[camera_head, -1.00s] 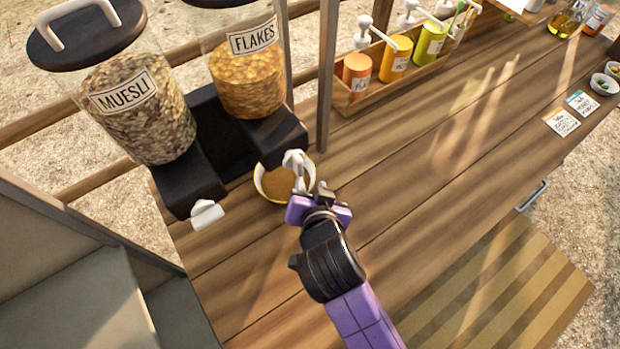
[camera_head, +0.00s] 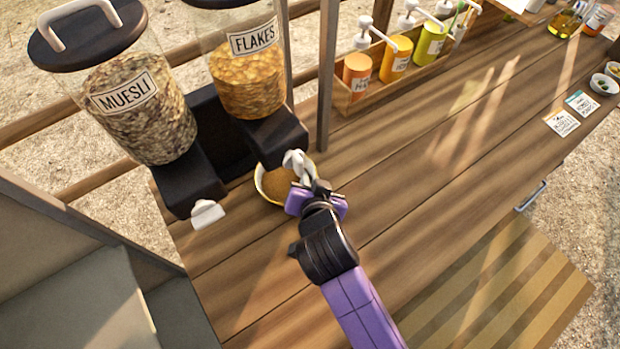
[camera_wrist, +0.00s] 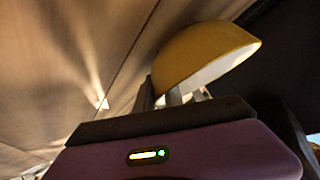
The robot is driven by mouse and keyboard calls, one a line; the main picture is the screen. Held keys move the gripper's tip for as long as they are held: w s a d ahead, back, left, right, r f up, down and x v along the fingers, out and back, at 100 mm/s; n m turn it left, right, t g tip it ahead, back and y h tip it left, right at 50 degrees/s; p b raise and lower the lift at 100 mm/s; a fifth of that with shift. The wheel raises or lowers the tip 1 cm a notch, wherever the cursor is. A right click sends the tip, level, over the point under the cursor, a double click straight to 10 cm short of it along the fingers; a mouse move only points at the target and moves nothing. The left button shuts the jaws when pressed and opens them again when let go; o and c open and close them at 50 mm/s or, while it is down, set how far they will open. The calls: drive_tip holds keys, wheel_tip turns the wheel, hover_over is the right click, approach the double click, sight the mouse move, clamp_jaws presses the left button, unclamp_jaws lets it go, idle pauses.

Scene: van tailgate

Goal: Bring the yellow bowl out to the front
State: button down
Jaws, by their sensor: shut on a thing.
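The yellow bowl (camera_head: 271,188) stands on the wooden table under the spout of the flakes dispenser (camera_head: 246,80), with brown contents inside. Its yellow outside and pale inner wall show in the wrist view (camera_wrist: 200,55). My gripper (camera_head: 318,188) is at the bowl's right, near side and is shut on its rim. In the wrist view my pale fingertips (camera_wrist: 184,97) meet the bowl's edge. The white spout handle hangs just above the bowl and my fingers, hiding part of the rim. I cannot tell if the bowl is lifted off the table.
The muesli dispenser (camera_head: 140,95) stands to the left. A grey post (camera_head: 327,75) rises behind the bowl. A wooden crate (camera_head: 400,85) of pump bottles is at the back. Cards (camera_head: 562,123) and small bowls (camera_head: 603,84) lie far right. The table's middle and front are clear.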

sight(360, 247)
drive_tip(key=shift+s+d, duration=0.1)
drive_tip(key=shift+s+d+f+p, duration=0.1)
drive_tip(key=shift+s+d+p, duration=0.45)
drive_tip(key=shift+s+d, duration=1.5)
drive_tip(key=shift+s+d+r+p, duration=0.1)
drive_tip(key=shift+s+d+p, duration=0.4)
drive_tip(key=shift+s+d, duration=1.5)
drive_tip(key=shift+s+d+f+p, duration=0.1)
drive_tip(key=shift+s+d+p, duration=0.6)
drive_tip(key=shift+s, duration=2.55)
drive_tip(key=shift+d, duration=0.15)
drive_tip(key=c, duration=1.4)
unclamp_jaws()
drive_tip(key=shift+o, duration=0.2)
drive_tip(key=shift+b+v, duration=0.65)
drive_tip(key=shift+v, duration=3.25)
drive_tip(key=shift+w, duration=0.1)
